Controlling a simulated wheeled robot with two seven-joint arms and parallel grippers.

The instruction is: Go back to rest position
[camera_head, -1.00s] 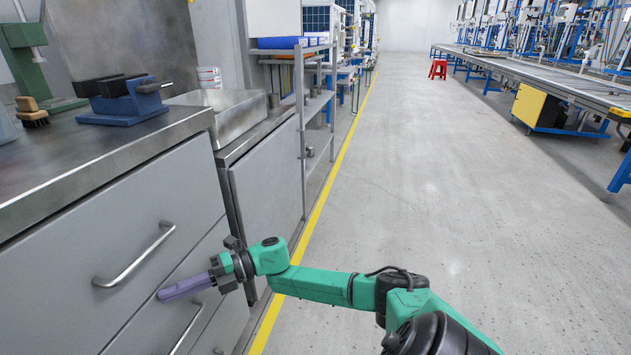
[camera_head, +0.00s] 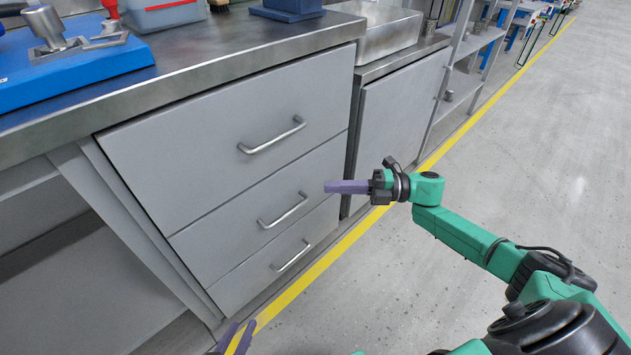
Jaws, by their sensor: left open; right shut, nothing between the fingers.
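My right gripper (camera_head: 334,187) has purple fingers closed together with nothing between them. It is in front of the grey drawer cabinet (camera_head: 190,150), apart from the drawer fronts as far as I can tell, and its green arm reaches in from the lower right. My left gripper (camera_head: 233,338) shows only as purple fingertips at the bottom edge, a small gap between them. They hold nothing that I can see. The rest of my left arm is mostly below the picture.
A metal worktop (camera_head: 215,62) tops the three closed drawers. On it are a blue fixture (camera_head: 75,75) with metal parts and a grey-blue bin (camera_head: 165,14). Open floor (camera_head: 540,140) lies right of the yellow line.

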